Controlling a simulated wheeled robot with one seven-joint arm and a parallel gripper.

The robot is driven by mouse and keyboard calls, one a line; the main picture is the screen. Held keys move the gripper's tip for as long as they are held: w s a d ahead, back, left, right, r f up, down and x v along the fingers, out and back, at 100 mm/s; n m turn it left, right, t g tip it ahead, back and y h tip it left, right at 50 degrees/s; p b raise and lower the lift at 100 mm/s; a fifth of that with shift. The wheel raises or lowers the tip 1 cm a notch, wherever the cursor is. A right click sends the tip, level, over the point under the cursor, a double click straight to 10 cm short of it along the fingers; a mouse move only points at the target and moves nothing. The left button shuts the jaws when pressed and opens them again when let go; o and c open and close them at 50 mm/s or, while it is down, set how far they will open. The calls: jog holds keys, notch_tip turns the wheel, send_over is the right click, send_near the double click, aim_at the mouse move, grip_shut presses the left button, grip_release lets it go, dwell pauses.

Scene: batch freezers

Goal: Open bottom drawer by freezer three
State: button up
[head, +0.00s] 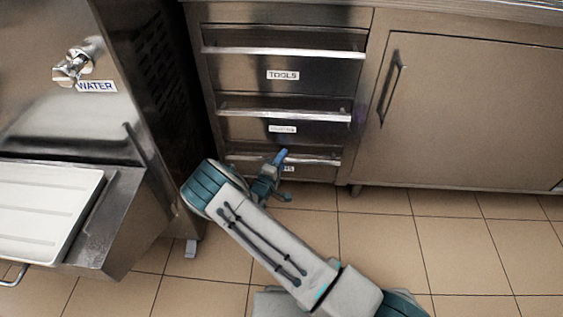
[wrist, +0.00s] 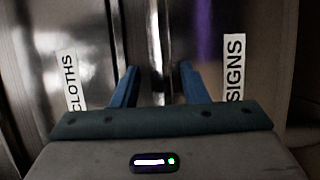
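The bottom drawer (head: 318,173) is the lowest of a steel stack and looks closed. Its bar handle (head: 322,161) runs across its top, and my arm partly covers its label. In the wrist view, the drawer front (wrist: 268,70) carries the label SIGNS (wrist: 234,66). My gripper (head: 281,158) is at this handle. In the wrist view, the blue fingers of my gripper (wrist: 158,80) stand apart, with the bright handle bar (wrist: 156,45) showing between them and a gap on either side. I cannot tell whether the bar is fully within the fingertips.
Above are the middle drawer, with a CLOTHS label (wrist: 70,75), and the TOOLS drawer (head: 240,72). A steel machine with a WATER tap (head: 80,62) and white tray (head: 45,205) stands left. A cupboard door (head: 470,110) is right. Tiled floor (head: 450,245) is open at lower right.

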grip_shut()
jog(key=shift+s, duration=0.1)
